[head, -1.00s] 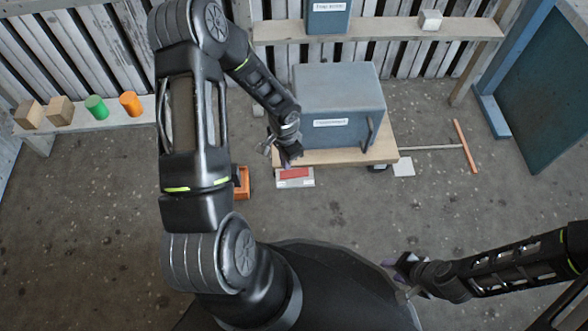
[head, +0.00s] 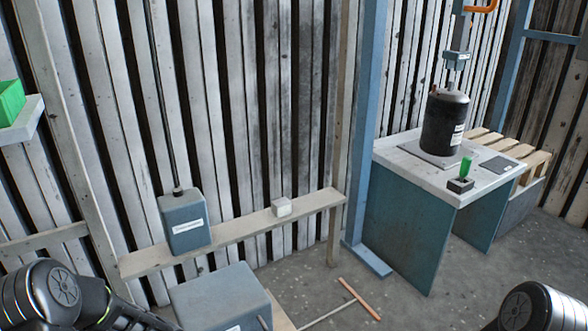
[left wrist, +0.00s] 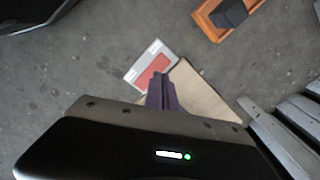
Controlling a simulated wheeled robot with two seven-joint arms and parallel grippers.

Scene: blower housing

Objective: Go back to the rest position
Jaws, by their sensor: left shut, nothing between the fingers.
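My left gripper (left wrist: 161,92) shows in the left wrist view with its dark purplish fingers together and nothing between them. It is above the floor near a white and red flat item (left wrist: 150,68) and a wooden board (left wrist: 205,98). How high it hangs is hard to tell. In the head view only links of my left arm show at the lower left, and its gripper is out of the picture. A link of my right arm shows at the lower right corner; the right gripper is out of view.
An orange tray (left wrist: 208,28) holds a dark block (left wrist: 231,13). A grey-blue box (head: 220,298) stands below a wall shelf (head: 245,231). A T-shaped stick (head: 358,297) lies on the floor. At right, a workbench (head: 410,150) bears a black cylinder (head: 445,122).

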